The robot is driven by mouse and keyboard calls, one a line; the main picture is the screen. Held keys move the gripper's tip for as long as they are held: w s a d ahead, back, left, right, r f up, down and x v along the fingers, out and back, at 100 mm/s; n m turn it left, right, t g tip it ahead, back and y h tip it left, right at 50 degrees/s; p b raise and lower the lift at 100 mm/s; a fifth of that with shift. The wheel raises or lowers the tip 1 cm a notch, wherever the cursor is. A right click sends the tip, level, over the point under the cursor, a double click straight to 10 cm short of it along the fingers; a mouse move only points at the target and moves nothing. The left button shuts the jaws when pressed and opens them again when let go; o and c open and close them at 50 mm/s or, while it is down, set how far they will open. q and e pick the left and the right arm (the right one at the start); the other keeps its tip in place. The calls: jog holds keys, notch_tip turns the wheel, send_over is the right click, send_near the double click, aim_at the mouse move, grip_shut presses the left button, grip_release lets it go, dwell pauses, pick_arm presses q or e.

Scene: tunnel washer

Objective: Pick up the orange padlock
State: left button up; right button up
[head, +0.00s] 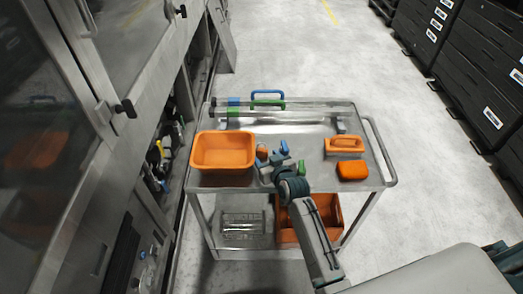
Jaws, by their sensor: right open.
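A small orange piece, which looks like the orange padlock (262,153), is on the cart top just right of the orange bin. My right gripper (270,161) is over the cart top with its jaws open, close to the near side of this piece. I cannot tell whether they touch. The gripper partly hides the piece. A small blue piece (284,147) and a small green piece (301,168) lie to the right of the gripper. My left gripper is not in view.
The metal cart (377,178) also bears an orange bin (224,170), an orange handled tool (343,144) and an orange block (351,170). Blue and green handles (268,94) stand at its back. Machine doors (120,107) flank it left; black crates (470,62) stand right.

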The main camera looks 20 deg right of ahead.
jog(key=shift+x, duration=1.4)
jog(key=c, duration=0.8)
jog(key=shift+r, duration=0.15)
jog(key=shift+r, duration=0.5)
notch_tip(320, 180, up, 2)
jog(key=shift+r+b, duration=0.2)
jog(key=shift+b, duration=0.4)
jog(key=s+d+r+b, duration=0.1)
jog(key=s+d+b, duration=0.2)
jog(key=s, duration=1.2)
jog(key=shift+s+d+r, duration=0.2)
jog(key=shift+s+d, duration=0.1)
jog(key=shift+s, duration=0.05)
